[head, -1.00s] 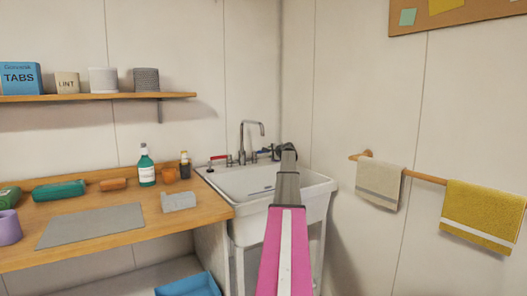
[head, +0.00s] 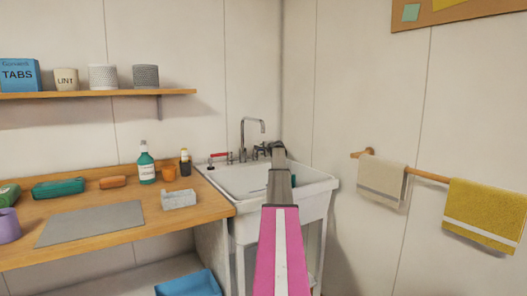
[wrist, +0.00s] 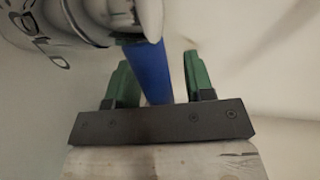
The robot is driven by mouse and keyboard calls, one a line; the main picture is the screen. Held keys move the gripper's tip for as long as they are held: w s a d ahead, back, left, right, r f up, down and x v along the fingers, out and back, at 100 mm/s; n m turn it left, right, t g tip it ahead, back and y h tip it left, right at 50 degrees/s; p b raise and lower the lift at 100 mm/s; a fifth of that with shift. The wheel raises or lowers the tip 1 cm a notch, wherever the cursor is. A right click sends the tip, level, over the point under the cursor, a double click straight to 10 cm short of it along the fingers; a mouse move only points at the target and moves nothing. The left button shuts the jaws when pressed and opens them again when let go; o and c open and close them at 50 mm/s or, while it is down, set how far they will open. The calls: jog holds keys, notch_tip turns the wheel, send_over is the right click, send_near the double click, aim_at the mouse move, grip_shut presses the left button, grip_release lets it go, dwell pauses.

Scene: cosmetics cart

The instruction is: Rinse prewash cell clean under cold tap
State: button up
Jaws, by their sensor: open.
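A white sink (head: 240,180) stands in the corner, with a silver tap (head: 243,140) behind it. A red lever (head: 220,155) is on the tap's left side. A blue handle (wrist: 150,70) shows in the wrist view, beside a shiny metal body (wrist: 100,20). My gripper (wrist: 158,75) is open, with one green finger on each side of the blue handle; I cannot tell whether they touch it. In the head view my arm hides most of this. A light grey box (head: 179,200), possibly the prewash cell, sits on the counter left of the sink. No water stream is visible.
The wooden counter (head: 120,240) holds a grey mat (head: 90,223), a green bottle (head: 146,165), a brown bottle (head: 185,163) and an orange cup (head: 169,173). Towels (head: 380,179) hang on the right wall. A blue bin (head: 185,284) is below the counter.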

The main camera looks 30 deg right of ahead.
jog(key=shift+w, duration=0.1)
grip_shut()
